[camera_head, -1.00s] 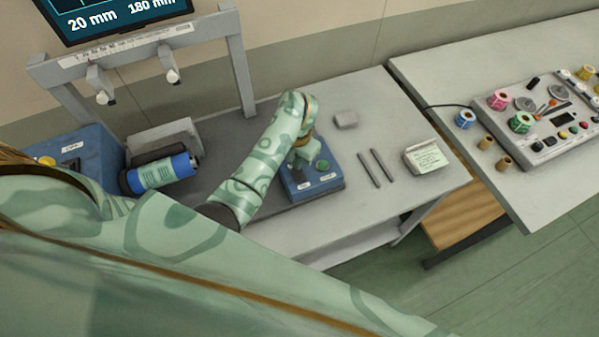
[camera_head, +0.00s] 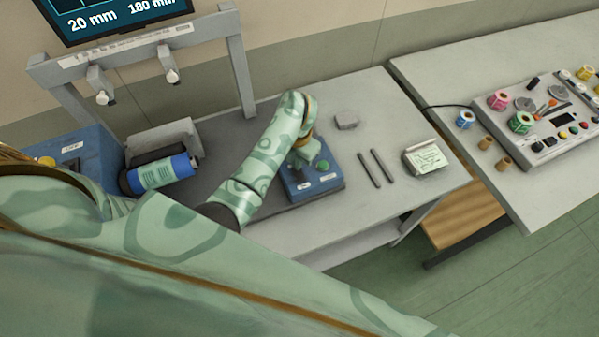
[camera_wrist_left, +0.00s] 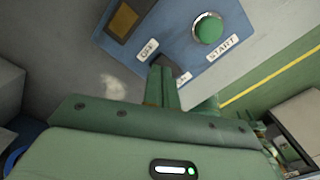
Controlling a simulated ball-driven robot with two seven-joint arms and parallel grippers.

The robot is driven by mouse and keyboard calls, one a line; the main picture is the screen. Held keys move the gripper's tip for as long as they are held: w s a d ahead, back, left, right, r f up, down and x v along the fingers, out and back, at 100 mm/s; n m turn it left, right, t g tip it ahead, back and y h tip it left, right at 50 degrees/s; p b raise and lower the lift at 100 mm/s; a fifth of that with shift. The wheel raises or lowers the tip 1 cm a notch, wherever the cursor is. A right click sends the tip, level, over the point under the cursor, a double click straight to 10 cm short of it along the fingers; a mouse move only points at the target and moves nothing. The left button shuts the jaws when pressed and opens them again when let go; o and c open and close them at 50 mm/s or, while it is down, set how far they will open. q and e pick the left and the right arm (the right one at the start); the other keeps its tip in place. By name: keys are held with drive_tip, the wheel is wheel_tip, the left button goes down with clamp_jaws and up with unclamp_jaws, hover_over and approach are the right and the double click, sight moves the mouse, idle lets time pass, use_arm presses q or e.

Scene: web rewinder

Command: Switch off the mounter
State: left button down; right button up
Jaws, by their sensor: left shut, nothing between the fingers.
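The blue control box (camera_head: 316,185) stands at the front of the near table. In the left wrist view the box (camera_wrist_left: 225,45) shows a green START button (camera_wrist_left: 208,29), an amber panel, an OFF label (camera_wrist_left: 147,49) and a dark switch (camera_wrist_left: 178,68) between that label and a partly hidden label. My left gripper (camera_head: 303,160) is over the box, left of the green button. In the left wrist view its shut, empty fingers (camera_wrist_left: 161,78) reach the dark switch and cover part of it. I cannot tell whether they touch it or which way it is set. My right gripper is not in view.
Left of the box lie a blue roll (camera_head: 160,174) and another blue housing (camera_head: 88,152). Right of it are a grey block (camera_head: 346,120), two dark rods (camera_head: 376,168) and a note pad (camera_head: 426,158). A second table (camera_head: 470,60) holds a panel with spools.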

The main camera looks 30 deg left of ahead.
use_arm(q)
drive_tip(key=shift+f+b, duration=0.75)
drive_tip(key=shift+f, duration=0.15)
idle(0.8)
drive_tip(key=shift+r, duration=0.15)
wheel_tip(320, 180, up, 7)
drive_tip(key=p, duration=0.7)
drive_tip(key=shift+s+f, duration=0.1)
drive_tip(key=shift+f, duration=0.1)
